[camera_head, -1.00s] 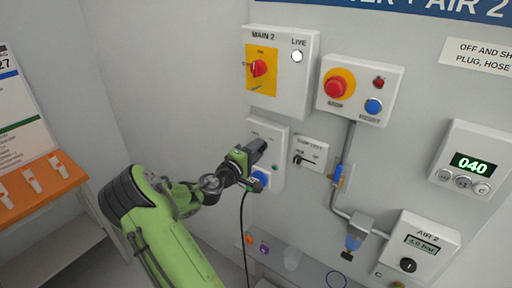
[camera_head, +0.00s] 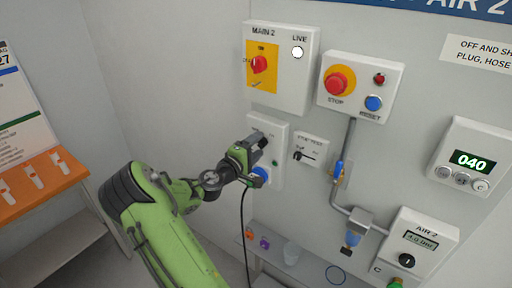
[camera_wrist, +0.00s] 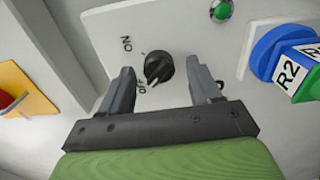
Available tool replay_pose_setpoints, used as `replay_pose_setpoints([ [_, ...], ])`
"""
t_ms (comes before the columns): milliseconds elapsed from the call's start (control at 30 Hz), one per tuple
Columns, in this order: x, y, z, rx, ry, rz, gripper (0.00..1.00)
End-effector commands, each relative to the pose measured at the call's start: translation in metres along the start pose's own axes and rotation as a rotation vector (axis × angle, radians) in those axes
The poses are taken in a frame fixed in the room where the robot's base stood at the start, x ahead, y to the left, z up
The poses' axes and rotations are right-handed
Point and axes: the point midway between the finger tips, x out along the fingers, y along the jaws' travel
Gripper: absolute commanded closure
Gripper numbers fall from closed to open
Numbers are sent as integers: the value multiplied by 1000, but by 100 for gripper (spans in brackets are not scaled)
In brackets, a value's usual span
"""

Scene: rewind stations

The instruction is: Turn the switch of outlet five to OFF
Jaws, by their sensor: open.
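The outlet box (camera_head: 282,135) is a white panel on the wall, partly hidden behind my gripper in the head view. Its switch is a round black knob (camera_wrist: 158,67) with a pale pointer mark, seen in the wrist view. ON and OFF are printed to its left; the mark seems to point down-left, towards OFF. My gripper (camera_wrist: 161,80) is open, with one finger on each side of the knob. I cannot tell whether either finger touches it. In the head view my gripper (camera_head: 258,146) is in front of the box. The outlet number is not readable.
A blue connector (camera_wrist: 273,52) labelled R2 is right of the knob, beside a green lamp (camera_wrist: 221,11). Around the box are the MAIN 2 isolator (camera_head: 281,95), a red stop button (camera_head: 336,83), a small switch box (camera_head: 310,149) and a blue valve (camera_head: 339,170).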

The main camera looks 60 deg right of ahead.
Motion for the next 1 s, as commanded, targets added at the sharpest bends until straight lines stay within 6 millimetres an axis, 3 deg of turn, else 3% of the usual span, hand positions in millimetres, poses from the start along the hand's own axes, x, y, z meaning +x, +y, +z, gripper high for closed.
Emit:
replay_pose_setpoints([
  [167, -3, 0, 0, 1, 0, 1, 37],
  [267, -19, -1, -1, 0, 3, -1, 37],
  [600, -114, -1, -2, -2, 7, 0, 37],
  [733, -142, 0, -1, -1, 5, 1, 37],
  [1000, -158, 0, 0, 1, 0, 1, 37],
])
